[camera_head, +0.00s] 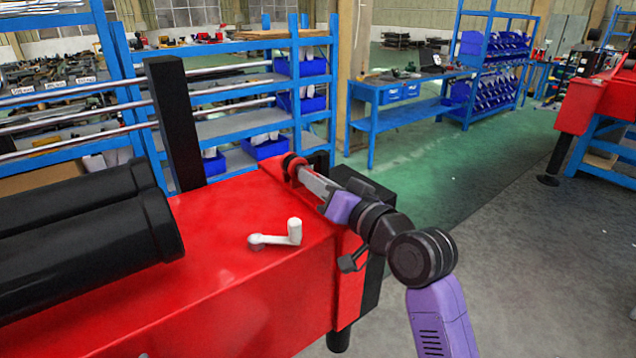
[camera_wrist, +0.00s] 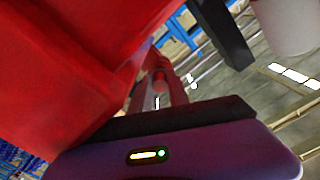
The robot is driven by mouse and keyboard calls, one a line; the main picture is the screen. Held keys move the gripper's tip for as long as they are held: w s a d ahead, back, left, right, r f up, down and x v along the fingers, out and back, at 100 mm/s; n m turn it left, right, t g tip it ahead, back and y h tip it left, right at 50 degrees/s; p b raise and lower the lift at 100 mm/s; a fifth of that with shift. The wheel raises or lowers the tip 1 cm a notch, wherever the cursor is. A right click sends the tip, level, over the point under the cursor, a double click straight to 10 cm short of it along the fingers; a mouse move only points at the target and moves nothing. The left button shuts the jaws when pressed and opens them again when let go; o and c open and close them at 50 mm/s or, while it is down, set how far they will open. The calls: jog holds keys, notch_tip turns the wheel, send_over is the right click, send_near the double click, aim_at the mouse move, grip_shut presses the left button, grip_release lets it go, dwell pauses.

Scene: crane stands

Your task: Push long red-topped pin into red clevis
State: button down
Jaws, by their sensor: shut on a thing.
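My gripper (camera_head: 312,182) reaches left over the far right corner of the red stand, its grey fingers pointing at a small red rounded part (camera_head: 291,167) with a dark edge. In the wrist view the fingers run away from the purple gripper body, and a small red rounded piece (camera_wrist: 161,82) shows at their far end. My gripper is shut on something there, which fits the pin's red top. The pin's shaft is hidden. I cannot clearly separate the pin from the red clevis, or tell how deep the pin sits.
A white crank handle (camera_head: 276,238) lies on the red stand (camera_head: 225,285), near my gripper. Thick black cylinders (camera_head: 85,235) lie at left. A black post (camera_head: 175,120) rises behind them. Blue shelving (camera_head: 305,95) stands beyond. The floor at right (camera_head: 480,260) is clear.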

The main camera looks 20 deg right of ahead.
jog(key=shift+x, duration=0.85)
jog(key=c, duration=1.2)
grip_release()
jog(key=shift+v, duration=2.55)
jog(key=shift+s, duration=0.1)
